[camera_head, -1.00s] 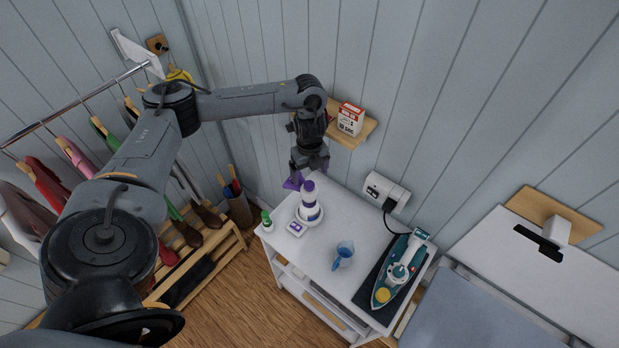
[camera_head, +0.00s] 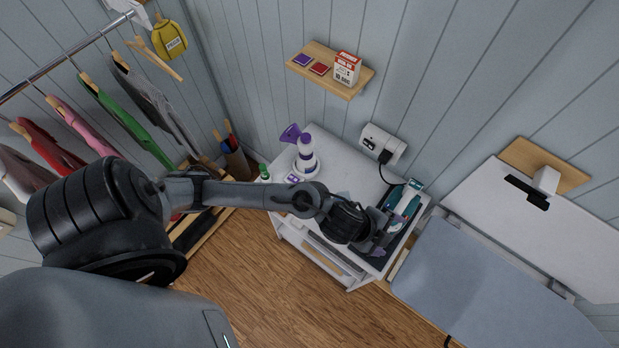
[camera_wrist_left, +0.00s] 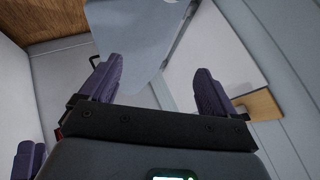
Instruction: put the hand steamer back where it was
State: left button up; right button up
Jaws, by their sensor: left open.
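The hand steamer (camera_head: 305,152), white with a purple band and a purple flared head, stands upright on a round white base at the back left of the white cabinet top (camera_head: 345,170). My left gripper (camera_head: 382,236) is over the right side of the cabinet, beside the teal iron (camera_head: 404,204) and away from the steamer. In the left wrist view my left gripper (camera_wrist_left: 158,90) has its purple-grey fingers spread with nothing between them. My right gripper is not in view.
A green-capped bottle (camera_head: 265,172) and a small box (camera_head: 294,178) stand near the steamer. A wall shelf (camera_head: 330,68) holds a red-and-white carton (camera_head: 346,68). An ironing board (camera_head: 480,285) is at the right. My arm covers the cabinet's front middle.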

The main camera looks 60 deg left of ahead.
pick_arm(q)
jog(key=s+a+f+n+g+y, duration=0.1)
jog(key=s+a+n+g+y, duration=0.2)
jog(key=s+a+n, duration=0.8)
jog(key=s+n+g, duration=0.1)
jog(key=s, duration=0.3)
jog(key=shift+s+a+n, duration=0.2)
jog(key=shift+n, duration=0.1)
notch_tip(320, 180, up, 5)
jog(key=p, duration=0.5)
